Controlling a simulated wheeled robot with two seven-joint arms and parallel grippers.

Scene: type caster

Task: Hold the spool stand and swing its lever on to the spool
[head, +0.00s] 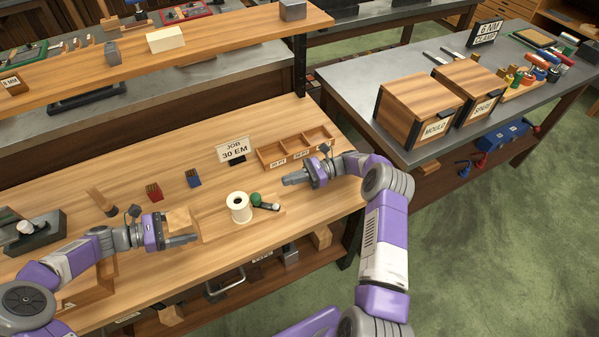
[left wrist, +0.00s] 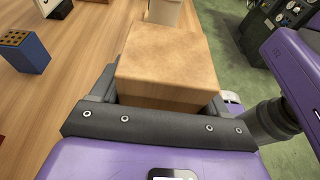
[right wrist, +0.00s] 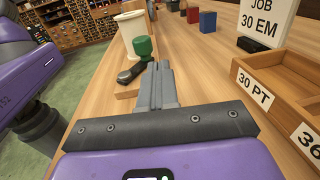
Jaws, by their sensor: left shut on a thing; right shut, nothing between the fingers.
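The spool stand is a wooden base (head: 218,226) on the bench, with a wooden end block (left wrist: 165,65). My left gripper (head: 190,239) is shut on that end block. A cream spool (head: 240,208) stands upright on the base; it also shows in the right wrist view (right wrist: 128,42). The lever (head: 268,206) is a dark arm with a green knob (right wrist: 143,47). It lies to the right of the spool in the head view, its knob close beside the spool; I cannot tell if they touch. My right gripper (head: 287,181) is shut and empty, behind and right of the lever.
A divided wooden tray (head: 296,148) and a "JOB 30 EM" sign (head: 233,149) stand behind the stand. Red (head: 154,191) and blue (head: 194,178) blocks stand to the left. The bench front edge runs close in front of the stand.

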